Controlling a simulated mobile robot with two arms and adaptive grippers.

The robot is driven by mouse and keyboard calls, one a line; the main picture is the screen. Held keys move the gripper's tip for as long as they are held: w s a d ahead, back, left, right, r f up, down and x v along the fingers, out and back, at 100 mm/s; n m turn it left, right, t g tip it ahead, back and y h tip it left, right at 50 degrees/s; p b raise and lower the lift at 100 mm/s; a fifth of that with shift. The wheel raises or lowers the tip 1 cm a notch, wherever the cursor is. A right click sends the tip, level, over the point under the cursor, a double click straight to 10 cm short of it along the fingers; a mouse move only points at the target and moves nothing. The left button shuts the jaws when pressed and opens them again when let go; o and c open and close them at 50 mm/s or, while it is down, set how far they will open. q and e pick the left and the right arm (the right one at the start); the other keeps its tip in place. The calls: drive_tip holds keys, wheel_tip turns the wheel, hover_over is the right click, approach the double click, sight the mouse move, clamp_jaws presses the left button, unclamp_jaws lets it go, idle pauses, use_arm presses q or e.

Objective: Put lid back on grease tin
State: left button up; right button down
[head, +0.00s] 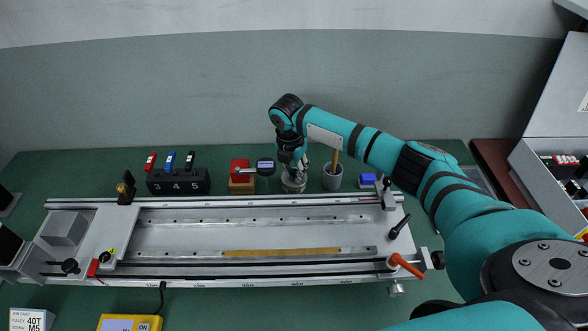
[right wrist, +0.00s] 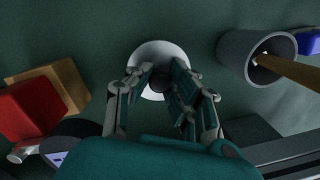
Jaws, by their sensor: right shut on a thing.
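The grease tin (head: 293,184) is a small silvery round tin on the green bench behind the gantry rail. My right gripper (head: 296,167) points down right above it. In the right wrist view my right gripper (right wrist: 162,85) is shut on the lid (right wrist: 153,50), a pale round disc whose dark middle part lies between the fingers. The lid hides the tin in that view. I cannot tell whether the lid touches the tin's rim. My left gripper is not in view.
A grey cup (head: 332,182) with a wooden handle stands just right of the tin. A red block on wood (head: 240,178) and a dark round gauge (head: 265,166) are to the left. The long metal gantry (head: 180,235) lies in front. A blue block (head: 368,179) is further right.

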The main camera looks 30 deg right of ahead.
drive_tip(key=shift+f+p, duration=0.15)
drive_tip(key=shift+p, duration=0.5)
idle(1.1)
idle(0.3)
drive_tip(key=c, duration=0.7)
unclamp_jaws()
drive_tip(key=shift+r+p, duration=3.55)
drive_tip(key=shift+p, duration=0.15)
drive_tip(key=shift+f, duration=0.1)
drive_tip(key=shift+c, duration=0.2)
clamp_jaws()
